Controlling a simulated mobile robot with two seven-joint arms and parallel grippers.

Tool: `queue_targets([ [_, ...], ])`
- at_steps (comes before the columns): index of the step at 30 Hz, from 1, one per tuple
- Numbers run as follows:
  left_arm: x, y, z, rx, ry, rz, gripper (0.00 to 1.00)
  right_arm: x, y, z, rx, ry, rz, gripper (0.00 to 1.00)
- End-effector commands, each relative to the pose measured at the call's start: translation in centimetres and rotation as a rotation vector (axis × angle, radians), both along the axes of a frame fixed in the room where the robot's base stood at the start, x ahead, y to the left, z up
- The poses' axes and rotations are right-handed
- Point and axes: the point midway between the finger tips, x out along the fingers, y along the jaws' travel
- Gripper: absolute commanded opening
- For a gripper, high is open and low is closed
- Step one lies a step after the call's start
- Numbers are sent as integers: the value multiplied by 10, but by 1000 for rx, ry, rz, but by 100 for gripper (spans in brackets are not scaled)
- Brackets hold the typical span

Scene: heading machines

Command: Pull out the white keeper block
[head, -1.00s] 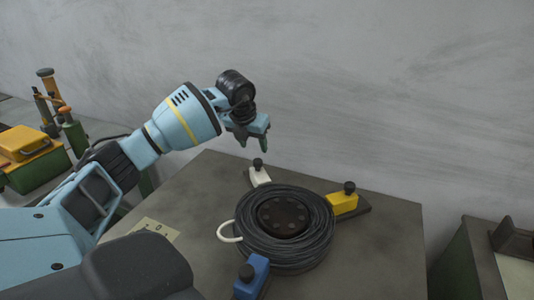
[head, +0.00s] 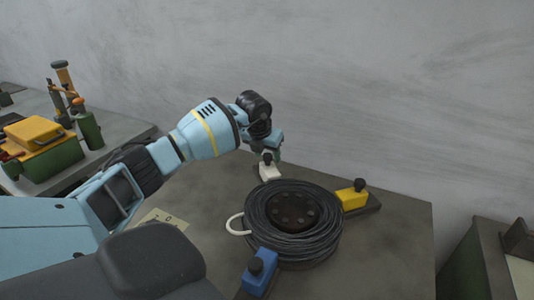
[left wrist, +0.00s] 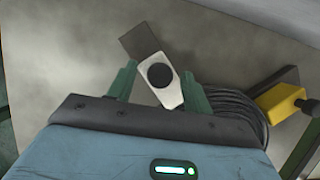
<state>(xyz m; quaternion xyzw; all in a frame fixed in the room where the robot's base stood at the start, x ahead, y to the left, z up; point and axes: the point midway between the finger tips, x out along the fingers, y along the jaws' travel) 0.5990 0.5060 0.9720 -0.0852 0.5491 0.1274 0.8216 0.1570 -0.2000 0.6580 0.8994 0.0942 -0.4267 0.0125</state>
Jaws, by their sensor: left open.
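The white keeper block (head: 269,173) sits on the table behind the coil of black wire, with a black knob on top. In the left wrist view the white keeper block (left wrist: 153,58) shows its knob (left wrist: 160,75) between the two green fingers, on a dark flat strip. My left gripper (head: 267,157) is directly over the block, pointing down; in the left wrist view its fingers (left wrist: 159,87) are apart, one on each side of the knob. I cannot tell whether they touch it. My right gripper is not in view.
The coil (head: 293,225) lies around a dark hub on the table (head: 385,250). A yellow block (head: 352,197) is at its right and a blue block (head: 260,271) in front. A side bench at left holds a yellow-and-green box (head: 40,150). A grey wall stands behind.

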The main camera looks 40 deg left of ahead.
Motion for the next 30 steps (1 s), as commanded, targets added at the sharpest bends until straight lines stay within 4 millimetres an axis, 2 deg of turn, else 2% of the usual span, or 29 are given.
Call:
queue_targets([
  [4, 0, 0, 0, 0, 0, 0, 48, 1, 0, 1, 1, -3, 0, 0],
  [15, 0, 0, 0, 0, 0, 0, 0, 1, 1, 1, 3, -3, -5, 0],
  [22, 2, 3, 0, 0, 0, 0, 0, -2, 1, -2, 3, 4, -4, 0],
  [30, 19, 34, -2, 0, -1, 3, 0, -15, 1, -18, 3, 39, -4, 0],
])
